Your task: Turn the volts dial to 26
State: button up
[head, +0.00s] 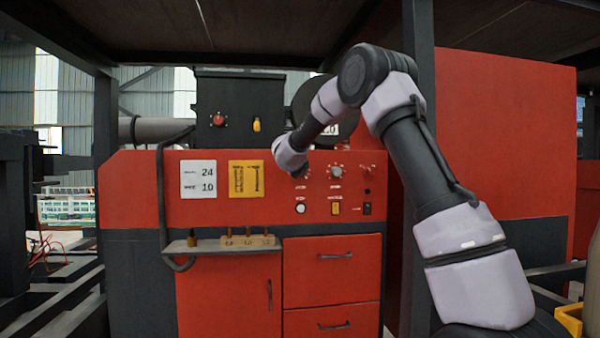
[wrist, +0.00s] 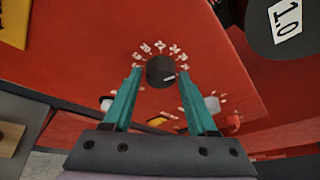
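A round dark dial (wrist: 160,70) stands on the red panel in the wrist view, with small white numbers in an arc over it. A short white mark shows on its lower right; the setting is too small to read. My gripper (wrist: 160,77) is open, with one teal finger on each side of the dial and a visible gap on both sides. In the head view my wrist covers the gripper and most of this dial.
A second dial (head: 337,171) sits to the right on the panel (head: 220,211), with a white button (head: 300,209) and yellow switch (head: 335,209) below. A dark round reel with a 1.0 label (wrist: 286,18) is at the wrist view's upper right. A shelf (head: 208,246) juts out below left.

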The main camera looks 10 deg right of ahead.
jog(key=shift+o, duration=0.5)
jog(key=v, duration=1)
jog(key=shift+s, duration=0.35)
jog(key=shift+r, duration=0.1)
jog(key=s+d+r+n+y, duration=0.1)
jog(key=s+r+n+y, duration=0.25)
jog(key=s+n, duration=0.4)
jog(key=s+d+r+n+y, duration=0.1)
jog(key=s+r+n+y, duration=0.1)
jog(key=s+n+y, duration=0.4)
jog(key=s+d+f+n+g+h, duration=0.1)
jog(key=s+f+n, duration=0.3)
jog(key=s, duration=0.5)
jog(key=s+d+f+n+g+h, duration=0.1)
jog(key=s+d+f+n+g, duration=0.2)
jog(key=s, duration=0.7)
jog(key=s+d+f+n+g+h, duration=0.1)
jog(key=s+d+f+n+g, duration=0.2)
jog(key=s+f+n, duration=0.3)
jog(key=s+f, duration=0.2)
jog(key=s, duration=0.2)
jog(key=shift+s+d, duration=0.2)
jog(key=shift+d, duration=0.1)
